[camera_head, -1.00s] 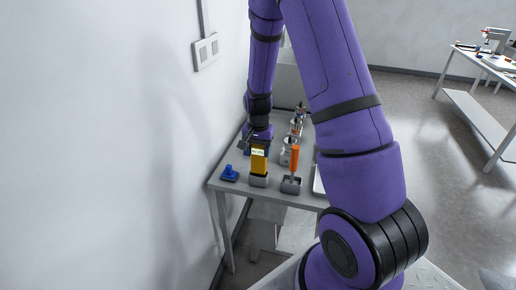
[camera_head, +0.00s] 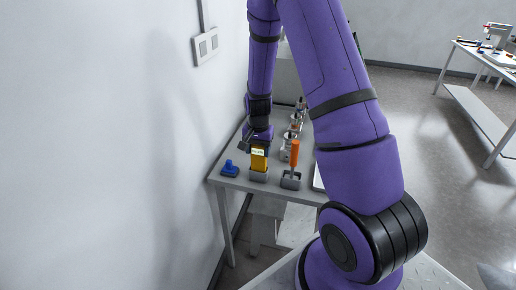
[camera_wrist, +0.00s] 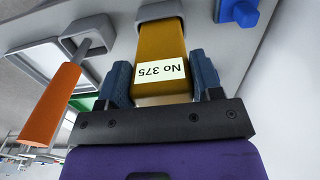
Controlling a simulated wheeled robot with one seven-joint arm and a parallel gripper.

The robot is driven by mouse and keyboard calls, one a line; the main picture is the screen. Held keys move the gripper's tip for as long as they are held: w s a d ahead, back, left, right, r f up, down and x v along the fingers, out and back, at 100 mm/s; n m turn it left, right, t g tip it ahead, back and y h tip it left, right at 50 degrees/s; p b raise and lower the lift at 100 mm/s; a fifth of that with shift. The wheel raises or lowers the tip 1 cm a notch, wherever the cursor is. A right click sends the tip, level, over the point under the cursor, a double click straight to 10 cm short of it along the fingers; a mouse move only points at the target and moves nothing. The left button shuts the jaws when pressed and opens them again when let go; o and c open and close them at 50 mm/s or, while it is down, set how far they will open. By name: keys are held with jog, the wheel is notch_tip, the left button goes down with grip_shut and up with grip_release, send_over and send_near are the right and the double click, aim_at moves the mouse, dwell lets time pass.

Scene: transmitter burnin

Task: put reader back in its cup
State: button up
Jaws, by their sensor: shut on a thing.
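The reader (camera_head: 258,162) is a yellow block with a white label. In the wrist view the reader (camera_wrist: 160,45) shows the label "No 375". My gripper (camera_wrist: 161,78) is shut on it, with one blue finger on each side. In the head view my gripper (camera_head: 258,140) is above the table at the wall side. The grey cup (camera_head: 259,177) stands directly under the reader. In the wrist view the cup (camera_wrist: 160,11) shows around the reader's far end, which looks to be in its mouth. How deep it sits is hidden.
A blue object (camera_head: 229,169) stands left of the cup on the table (camera_head: 243,188). An orange-handled tool (camera_head: 294,152) stands in a grey holder (camera_head: 291,181) to the right. Several metal items (camera_head: 296,120) stand behind. The wall (camera_head: 120,140) is close on the left.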

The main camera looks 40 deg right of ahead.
jog(key=shift+f, duration=0.3)
jog(key=o, duration=0.9)
jog(key=shift+o, duration=0.2)
notch_tip(320, 180, up, 11)
jog(key=shift+f, duration=0.1)
